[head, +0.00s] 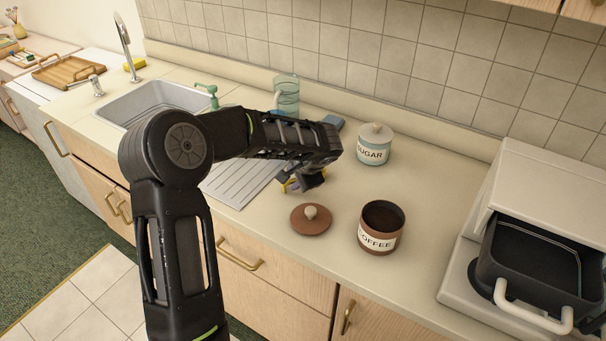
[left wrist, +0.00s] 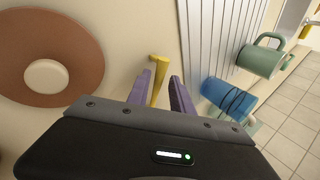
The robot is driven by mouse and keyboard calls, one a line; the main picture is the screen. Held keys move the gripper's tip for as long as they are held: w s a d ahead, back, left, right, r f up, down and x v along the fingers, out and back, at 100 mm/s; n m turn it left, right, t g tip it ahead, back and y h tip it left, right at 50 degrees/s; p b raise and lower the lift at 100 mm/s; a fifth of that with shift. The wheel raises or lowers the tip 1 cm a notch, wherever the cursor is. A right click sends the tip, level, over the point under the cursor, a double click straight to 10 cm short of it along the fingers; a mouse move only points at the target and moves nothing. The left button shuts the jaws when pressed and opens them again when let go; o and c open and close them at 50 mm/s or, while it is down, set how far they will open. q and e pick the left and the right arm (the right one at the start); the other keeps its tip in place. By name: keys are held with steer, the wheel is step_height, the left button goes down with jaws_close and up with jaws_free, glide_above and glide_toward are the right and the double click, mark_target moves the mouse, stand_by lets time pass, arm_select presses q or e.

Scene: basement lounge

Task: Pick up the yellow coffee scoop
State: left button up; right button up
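The yellow coffee scoop (left wrist: 158,68) lies on the counter. In the left wrist view it shows between the two purple fingers of my left gripper (left wrist: 162,88). The fingers stand apart, with the scoop close to the left one and a gap towards the right one. In the head view my left gripper (head: 302,186) points down at the counter beside the brown lid, and only a bit of yellow shows by its fingers. The rest of the scoop is hidden by the gripper. My right gripper is not in view.
The brown lid (head: 311,219) lies near the open coffee jar (head: 380,239). The lidded sugar jar (head: 374,150) stands behind. The sink (head: 150,108) and ribbed drainboard are left.

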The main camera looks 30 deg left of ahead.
arm_select(q)
steer(key=shift+a+f, duration=0.1)
steer(key=shift+f, duration=0.2)
stand_by(0.4)
jaws_close()
